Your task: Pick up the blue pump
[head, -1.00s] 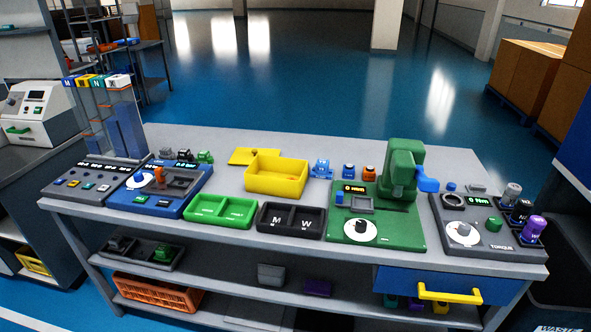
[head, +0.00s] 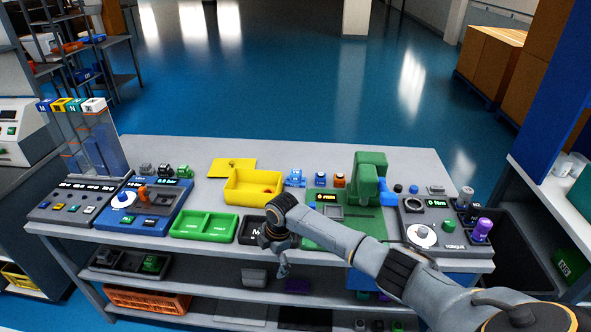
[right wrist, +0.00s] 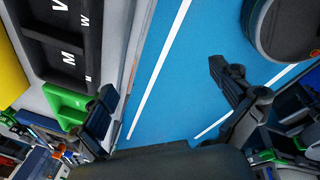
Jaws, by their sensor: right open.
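A blue pump (head: 295,178) stands on the back part of the grey table, between the yellow bin and the green press. It is small in the head view and does not show clearly in the right wrist view. My right gripper (head: 283,267) hangs at the table's front edge, in front of the black tray and well short of the pump. In the right wrist view my right gripper (right wrist: 168,108) has its fingers spread, with only floor between them. My left gripper is not in view.
The yellow bin (head: 231,190) stands left of the pump and the green press (head: 370,172) right of it. The green tray (head: 183,222) and black tray (head: 248,233) line the front edge.

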